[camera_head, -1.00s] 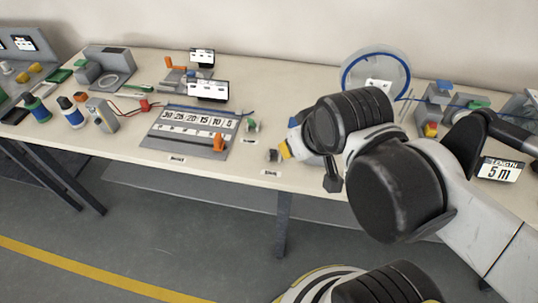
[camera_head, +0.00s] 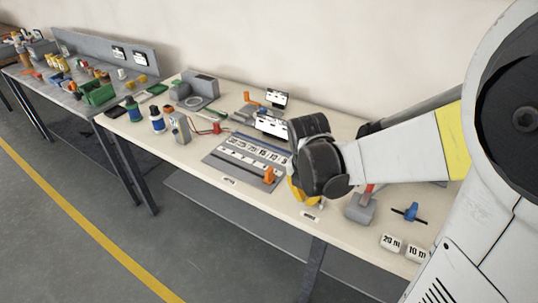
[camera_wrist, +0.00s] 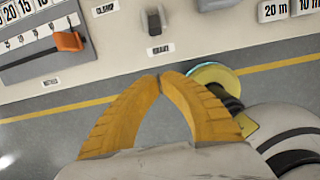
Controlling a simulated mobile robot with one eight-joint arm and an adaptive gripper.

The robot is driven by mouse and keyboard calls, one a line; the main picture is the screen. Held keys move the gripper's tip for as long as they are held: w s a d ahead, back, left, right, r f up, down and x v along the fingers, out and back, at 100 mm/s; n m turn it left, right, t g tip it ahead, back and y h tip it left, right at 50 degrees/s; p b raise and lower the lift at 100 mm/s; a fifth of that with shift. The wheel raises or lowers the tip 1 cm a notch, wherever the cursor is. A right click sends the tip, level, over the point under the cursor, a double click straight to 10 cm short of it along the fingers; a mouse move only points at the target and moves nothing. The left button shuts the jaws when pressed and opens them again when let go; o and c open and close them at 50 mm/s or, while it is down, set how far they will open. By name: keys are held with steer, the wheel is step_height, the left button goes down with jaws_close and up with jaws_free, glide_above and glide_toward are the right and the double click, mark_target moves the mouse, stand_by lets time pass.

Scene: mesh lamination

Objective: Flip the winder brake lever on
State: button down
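A small dark toggle-like lever (camera_wrist: 153,20) stands on the table near its front edge in the wrist view, behind a small label (camera_wrist: 160,48) whose text I cannot read surely. It may be the winder brake lever; its setting is unclear. My gripper (camera_wrist: 158,80) has yellow fingers with their tips together and nothing between them. The tips appear short of the lever, around the table's front edge. In the head view my gripper (camera_head: 296,194) is partly hidden by my wrist, and the small lever is hidden there.
A board with a number scale and an orange slider (camera_head: 269,175) lies left of my gripper. A grey block with a red handle (camera_head: 368,190) and the 20 m and 10 m tiles (camera_head: 391,243) stand to the right. Bottles (camera_head: 157,120) stand farther left.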

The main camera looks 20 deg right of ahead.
mark_target(305, 220)
steer(key=shift+f, duration=0.1)
stand_by(0.3)
steer(key=f+b, duration=0.1)
steer(key=f, duration=0.2)
steer(key=d+f+b, duration=0.1)
steer(key=f+b, duration=0.1)
steer(key=f, duration=0.2)
steer(key=w+f+b, duration=0.1)
steer(key=f+b, duration=0.1)
steer(key=f, duration=0.1)
steer(key=shift+w+d+f, duration=0.1)
steer(key=shift+d+f, duration=0.05)
steer(key=shift+d, duration=0.1)
steer(key=shift+w+d+r, duration=0.8)
steer(key=shift+d+r, duration=0.2)
steer(key=shift+d, duration=0.15)
steer(key=shift+w+d+r, duration=0.2)
steer(key=shift+w+r, duration=0.05)
